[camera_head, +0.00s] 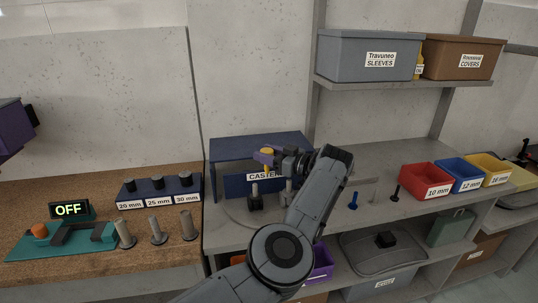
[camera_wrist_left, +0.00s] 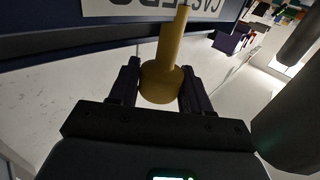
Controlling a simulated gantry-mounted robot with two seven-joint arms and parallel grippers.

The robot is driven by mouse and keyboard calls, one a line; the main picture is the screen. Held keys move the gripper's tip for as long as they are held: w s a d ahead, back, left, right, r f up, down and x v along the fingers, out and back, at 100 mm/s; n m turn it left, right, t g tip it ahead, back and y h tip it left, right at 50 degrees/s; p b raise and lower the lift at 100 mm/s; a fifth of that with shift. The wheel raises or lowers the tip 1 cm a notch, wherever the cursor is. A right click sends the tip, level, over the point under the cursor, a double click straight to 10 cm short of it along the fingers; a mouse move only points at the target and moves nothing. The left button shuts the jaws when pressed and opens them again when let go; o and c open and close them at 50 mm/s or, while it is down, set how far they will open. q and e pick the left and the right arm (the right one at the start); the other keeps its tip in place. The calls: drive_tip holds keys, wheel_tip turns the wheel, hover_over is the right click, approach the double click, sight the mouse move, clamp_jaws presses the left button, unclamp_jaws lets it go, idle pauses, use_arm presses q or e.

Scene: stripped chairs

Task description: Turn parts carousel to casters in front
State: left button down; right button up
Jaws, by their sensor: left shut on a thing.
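The parts carousel (camera_head: 235,188) is a dark blue box-like stand on a round grey plate, in the middle of the head view. A white CASTERS label (camera_head: 259,177) is on the side facing me, partly covered by my arm. A dark caster with a metal stem (camera_head: 256,201) stands in front of it. My right gripper is not in view.
Red (camera_head: 426,179), blue (camera_head: 464,173) and yellow (camera_head: 500,170) bins stand at the right. A teal fixture with an OFF display (camera_head: 68,210) and several metal posts (camera_head: 158,230) are at the left. Grey (camera_head: 345,58) and brown (camera_head: 490,62) boxes sit on the upper shelf.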

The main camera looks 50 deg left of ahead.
use_arm(q)
drive_tip(key=shift+s+r, duration=0.1)
drive_tip(key=c, duration=0.6)
unclamp_jaws()
drive_tip(key=shift+a, duration=0.15)
drive_tip(key=p+v, duration=0.1)
drive_tip(key=v, duration=1)
